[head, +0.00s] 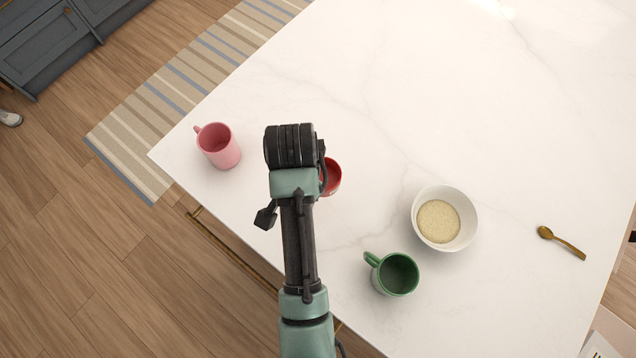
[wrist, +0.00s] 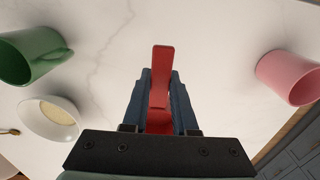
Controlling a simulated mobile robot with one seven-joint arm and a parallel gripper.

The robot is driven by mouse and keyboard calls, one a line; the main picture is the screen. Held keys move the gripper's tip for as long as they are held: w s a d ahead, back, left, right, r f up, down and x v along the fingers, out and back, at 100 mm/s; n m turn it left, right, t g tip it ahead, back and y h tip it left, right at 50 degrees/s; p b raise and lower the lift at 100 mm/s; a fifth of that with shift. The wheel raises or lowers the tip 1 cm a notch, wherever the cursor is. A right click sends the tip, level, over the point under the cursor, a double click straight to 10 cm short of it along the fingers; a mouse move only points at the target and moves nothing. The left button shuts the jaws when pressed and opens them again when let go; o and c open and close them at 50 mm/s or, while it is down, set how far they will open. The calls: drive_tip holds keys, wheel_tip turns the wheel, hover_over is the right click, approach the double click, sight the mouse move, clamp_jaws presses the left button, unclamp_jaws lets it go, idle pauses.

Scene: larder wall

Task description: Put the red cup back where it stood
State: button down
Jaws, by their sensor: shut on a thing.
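The red cup (head: 333,176) is mostly hidden behind my wrist in the head view; only its right side and part of its open top show. In the wrist view, a red part of the cup (wrist: 162,65) stands between the two dark blue fingers of my gripper (wrist: 161,92), which is shut on it. The head view hides the fingertips. I cannot tell whether the cup touches the white marble top (head: 400,90) or hangs just above it.
A pink cup (head: 219,147) stands left, near the counter's corner. A green cup (head: 397,275) and a white bowl of pale grains (head: 471,219) stand to the right. A brass spoon (head: 563,242) lies farther right. The counter's upper middle is clear.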

drive_tip(key=f, duration=0.4)
drive_tip(key=shift+s+f+p, duration=0.15)
drive_tip(key=shift+s+p, duration=0.15)
drive_tip(key=shift+w+f, duration=0.15)
drive_tip(key=shift+f, duration=2.4)
drive_tip(key=shift+f, duration=0.15)
drive_tip(key=c, duration=0.7)
unclamp_jaws()
